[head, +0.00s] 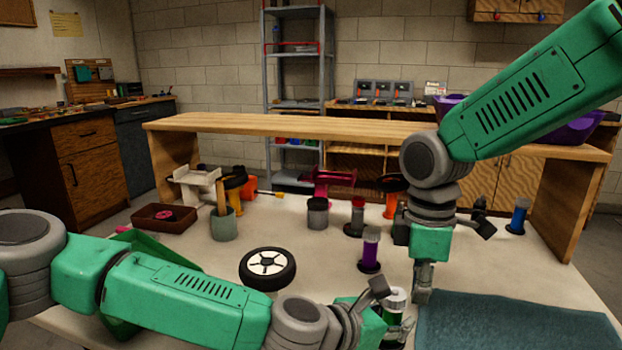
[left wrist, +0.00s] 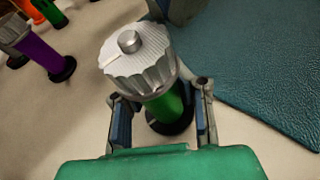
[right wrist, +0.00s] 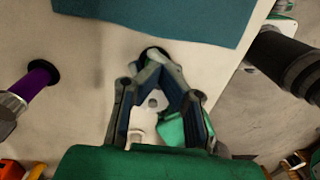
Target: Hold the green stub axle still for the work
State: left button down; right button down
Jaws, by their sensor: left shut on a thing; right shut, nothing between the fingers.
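The green stub axle (left wrist: 166,108) stands upright on its round black base, with a ridged silver nut (left wrist: 140,58) on top. In the head view its silver top (head: 396,297) shows at the front of the table, partly hidden by my arms. My left gripper (left wrist: 161,92) is shut on the axle, one finger on each side below the nut. My right gripper (head: 422,295) points down just right of the axle in the head view. In the right wrist view its fingertips (right wrist: 158,60) meet with nothing held; pale and green parts behind the fingers are unclear.
A blue mat (head: 515,322) lies at the front right. A purple axle (head: 371,250) stands behind the green one. A wheel (head: 268,267) lies left of it. Several stands and a cup (head: 223,224) are farther back, before a raised wooden shelf (head: 300,125).

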notch_tip(320, 180, up, 6)
jog(key=shift+w+f, duration=0.15)
jog(key=shift+f, duration=0.05)
dwell(0.3)
pick_arm(q)
jog(key=c, duration=1.4)
grip_release()
jog(key=v, duration=1.2)
jog(key=shift+a, duration=0.1)
jog(key=shift+w, duration=0.1)
